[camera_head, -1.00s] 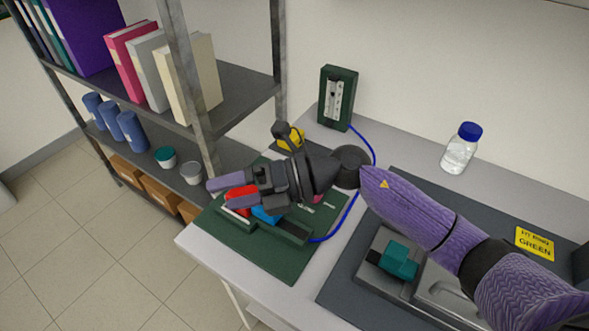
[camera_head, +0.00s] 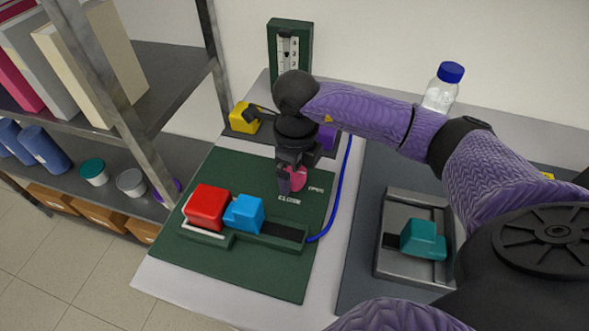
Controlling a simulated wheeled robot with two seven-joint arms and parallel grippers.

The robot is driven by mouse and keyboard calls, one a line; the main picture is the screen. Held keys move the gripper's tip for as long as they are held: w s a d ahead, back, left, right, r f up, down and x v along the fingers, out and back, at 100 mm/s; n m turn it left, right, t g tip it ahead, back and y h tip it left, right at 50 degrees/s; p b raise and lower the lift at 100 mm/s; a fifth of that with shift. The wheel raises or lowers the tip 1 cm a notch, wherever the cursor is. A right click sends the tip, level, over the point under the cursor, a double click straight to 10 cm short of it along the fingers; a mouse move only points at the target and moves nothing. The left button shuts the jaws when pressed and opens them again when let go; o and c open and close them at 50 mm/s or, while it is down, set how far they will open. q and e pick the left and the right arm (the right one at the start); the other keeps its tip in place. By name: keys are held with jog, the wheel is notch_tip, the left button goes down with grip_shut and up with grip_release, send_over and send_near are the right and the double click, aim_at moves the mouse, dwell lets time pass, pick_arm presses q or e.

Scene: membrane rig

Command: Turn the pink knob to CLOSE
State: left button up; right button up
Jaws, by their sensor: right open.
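The pink knob (camera_head: 299,176) is on the dark green board (camera_head: 240,272), partly hidden by my right gripper. White lettering CLOSE (camera_head: 289,202) lies just in front of it and OPEN (camera_head: 316,189) to its right. My right gripper (camera_head: 291,181) is open and points down at the knob. One finger shows at the knob's left side; I cannot tell whether it touches. The other finger is not clear. How the knob is turned cannot be made out. My left gripper is not in view.
A red block (camera_head: 206,207) and a blue block (camera_head: 245,214) sit on a track on the board. A yellow block (camera_head: 243,118) is behind. A blue tube (camera_head: 340,190) runs along the right. A teal block (camera_head: 423,240) sits on a grey fixture; a bottle (camera_head: 442,88) stands behind.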

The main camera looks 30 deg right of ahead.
jog(key=shift+c, duration=0.7)
jog(key=c, duration=1.1)
jog(key=shift+c, duration=0.2)
